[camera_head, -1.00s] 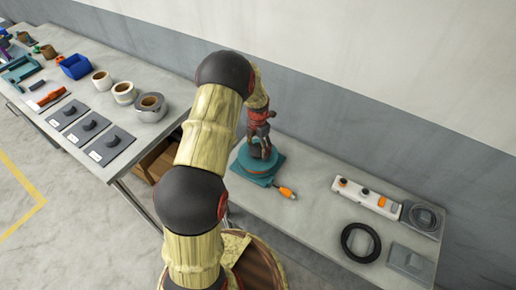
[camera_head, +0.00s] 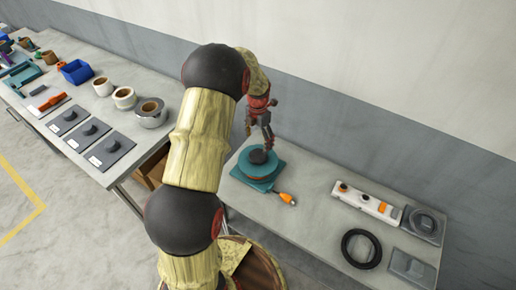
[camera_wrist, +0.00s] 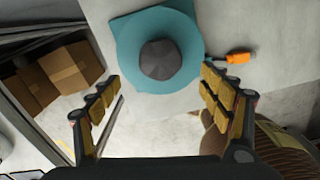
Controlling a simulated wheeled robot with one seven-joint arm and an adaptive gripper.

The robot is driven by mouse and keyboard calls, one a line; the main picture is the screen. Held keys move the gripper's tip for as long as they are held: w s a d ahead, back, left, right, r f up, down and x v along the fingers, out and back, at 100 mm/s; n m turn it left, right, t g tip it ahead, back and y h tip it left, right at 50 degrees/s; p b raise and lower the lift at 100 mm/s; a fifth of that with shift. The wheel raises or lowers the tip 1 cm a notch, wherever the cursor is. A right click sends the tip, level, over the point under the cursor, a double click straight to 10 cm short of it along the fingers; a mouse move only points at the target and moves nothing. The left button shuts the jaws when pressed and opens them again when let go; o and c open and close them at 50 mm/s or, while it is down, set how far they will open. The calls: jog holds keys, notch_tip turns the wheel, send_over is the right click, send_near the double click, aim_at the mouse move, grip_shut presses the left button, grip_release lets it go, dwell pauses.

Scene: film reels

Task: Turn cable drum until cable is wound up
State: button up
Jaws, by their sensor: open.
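The cable drum (camera_head: 259,164) is a teal disc with a dark knob (camera_head: 258,156) on top and a reddish band under the disc. It stands on a teal base near the left end of the right-hand table. In the wrist view the drum (camera_wrist: 188,70) lies ahead of my gripper, its dark grey knob (camera_wrist: 160,60) at the middle. The cable's orange plug (camera_head: 287,199) lies on the table just beside the base; the plug also shows in the wrist view (camera_wrist: 239,58). My gripper (camera_head: 262,136) is open and empty above the knob, its two fingers (camera_wrist: 162,92) apart.
On the right-hand table are a white power strip (camera_head: 365,202), a black ring (camera_head: 361,248) and grey plates with knobs (camera_head: 411,268). A wall stands behind the tables.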

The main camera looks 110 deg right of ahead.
jog(key=shift+r, duration=1.45)
